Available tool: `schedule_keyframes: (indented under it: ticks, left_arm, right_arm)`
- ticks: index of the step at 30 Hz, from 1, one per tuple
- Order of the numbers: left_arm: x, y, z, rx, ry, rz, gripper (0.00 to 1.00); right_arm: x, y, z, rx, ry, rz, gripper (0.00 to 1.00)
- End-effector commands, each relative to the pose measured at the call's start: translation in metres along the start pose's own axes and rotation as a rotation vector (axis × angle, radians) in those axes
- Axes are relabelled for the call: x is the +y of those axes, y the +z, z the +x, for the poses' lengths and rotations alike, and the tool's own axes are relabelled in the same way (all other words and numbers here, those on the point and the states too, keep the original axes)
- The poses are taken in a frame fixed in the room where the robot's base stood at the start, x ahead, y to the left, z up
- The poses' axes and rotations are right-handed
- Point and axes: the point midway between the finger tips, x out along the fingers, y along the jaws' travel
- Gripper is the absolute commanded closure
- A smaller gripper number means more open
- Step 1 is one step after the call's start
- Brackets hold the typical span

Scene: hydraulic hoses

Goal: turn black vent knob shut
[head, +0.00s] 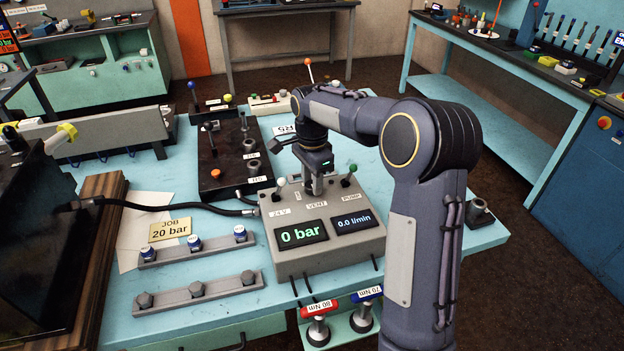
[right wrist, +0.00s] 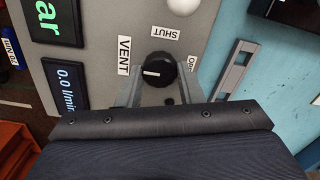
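The black vent knob (right wrist: 158,70) sits on the grey control box (head: 290,254), beside the VENT label (right wrist: 124,55). Its white mark points left, toward that label, in the right wrist view. The SHUT label (right wrist: 164,32) is above the knob there, and a partly hidden label, apparently OPEN, is to its right. My right gripper (head: 314,190) points down over the box and hides the knob in the head view. In the right wrist view its grey fingers stand apart on either side of the knob; contact is not clear. My left gripper is not in view.
The box has displays reading 0 bar (head: 302,233) and 0.0 l/min (head: 355,222). Small levers stand near my right gripper, one green-tipped (head: 352,169). A black hose (head: 160,208) runs to the box from the left. A black valve block (head: 225,160) lies behind.

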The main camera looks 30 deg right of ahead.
Motion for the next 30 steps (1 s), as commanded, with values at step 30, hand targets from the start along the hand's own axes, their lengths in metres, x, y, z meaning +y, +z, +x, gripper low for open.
schedule_keyframes:
  ticks: [30]
  left_arm:
    - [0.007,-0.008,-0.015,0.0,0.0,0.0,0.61]
  right_arm:
    - [0.0,0.001,-0.001,-0.003,0.002,-0.481,0.89]
